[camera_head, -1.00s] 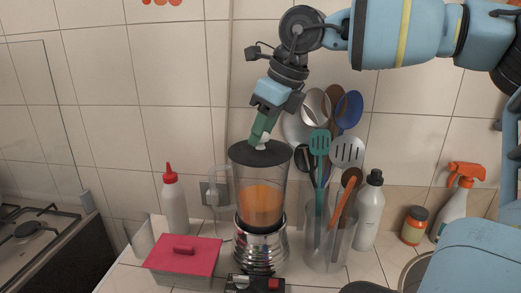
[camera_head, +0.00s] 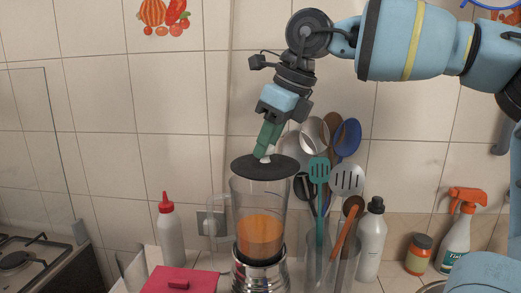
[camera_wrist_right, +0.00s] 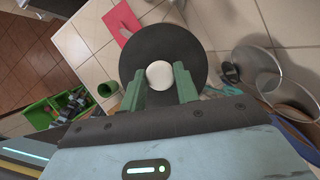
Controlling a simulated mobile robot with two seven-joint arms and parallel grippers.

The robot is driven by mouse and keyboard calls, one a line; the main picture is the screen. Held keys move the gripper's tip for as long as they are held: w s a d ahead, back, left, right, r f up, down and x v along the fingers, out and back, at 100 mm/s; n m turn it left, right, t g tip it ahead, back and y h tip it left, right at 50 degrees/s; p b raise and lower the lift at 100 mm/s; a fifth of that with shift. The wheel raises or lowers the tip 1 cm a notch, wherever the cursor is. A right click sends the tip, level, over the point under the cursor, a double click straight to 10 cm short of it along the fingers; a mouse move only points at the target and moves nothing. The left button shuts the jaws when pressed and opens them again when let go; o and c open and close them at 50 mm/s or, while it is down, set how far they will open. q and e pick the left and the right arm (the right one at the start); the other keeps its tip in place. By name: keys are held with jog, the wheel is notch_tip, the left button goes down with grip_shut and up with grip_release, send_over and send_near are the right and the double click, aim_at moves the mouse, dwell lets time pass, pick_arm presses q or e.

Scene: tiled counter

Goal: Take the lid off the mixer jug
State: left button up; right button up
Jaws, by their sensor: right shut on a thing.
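The mixer jug (camera_head: 259,210) is clear, stands on a silver base, and holds orange liquid. Its black round lid (camera_head: 250,170) is just above the jug's top, slightly raised and a little to the right. The lid also shows in the right wrist view (camera_wrist_right: 185,48) as a dark disc with a white knob (camera_wrist_right: 160,75) at its middle. My right gripper (camera_head: 265,152), with green fingers, is shut on the knob from above; its fingers flank the knob in the right wrist view (camera_wrist_right: 160,85). My left gripper is not in view.
Utensils in clear holders (camera_head: 318,262), a white bottle (camera_head: 371,240), a jar (camera_head: 418,255) and a spray bottle (camera_head: 458,235) are to the right. A stove (camera_head: 20,262) is far left.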

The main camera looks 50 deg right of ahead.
jog(key=s+r, duration=0.1)
jog(key=s, duration=1.3)
jog(key=shift+s+r+b, duration=0.15)
jog(key=shift+s+b, duration=0.1)
jog(key=shift+b, duration=0.15)
